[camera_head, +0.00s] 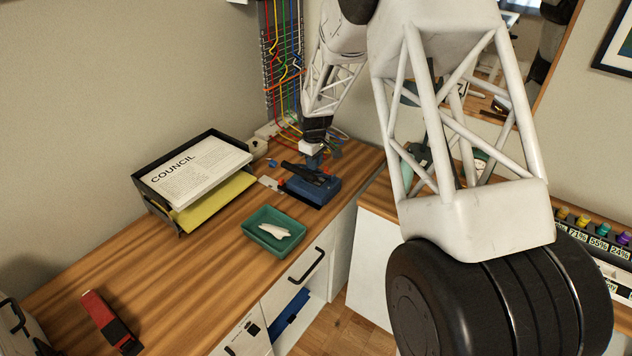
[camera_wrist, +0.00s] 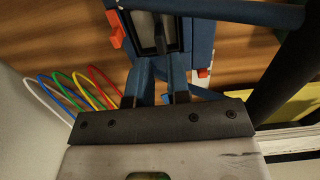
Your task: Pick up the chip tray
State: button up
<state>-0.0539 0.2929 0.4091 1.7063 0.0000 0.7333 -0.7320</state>
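A small dark rectangular tray with a pale middle (camera_wrist: 158,34) shows in the wrist view, set in a blue device; I take it for the chip tray, but its outline is partly cut off. The blue device (camera_head: 318,191) sits on the desk in the head view, with a dark part on top. My gripper (camera_head: 313,161) is above the back of the device, pointing down. In the wrist view its two fingers (camera_wrist: 161,82) are apart, just short of the tray, with nothing clearly between them. Whether they touch the device is hidden.
A teal tray (camera_head: 246,232) holding a white item lies in front of the device. A black paper rack (camera_head: 158,204) stands left. Coloured cables (camera_head: 283,70) hang behind the gripper. A red stapler-like object (camera_head: 106,322) lies front left. The desk between is mostly clear.

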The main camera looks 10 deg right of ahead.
jog(key=shift+f, duration=0.1)
jog(key=shift+f, duration=2.55)
jog(key=shift+c, duration=0.2)
grip_shut()
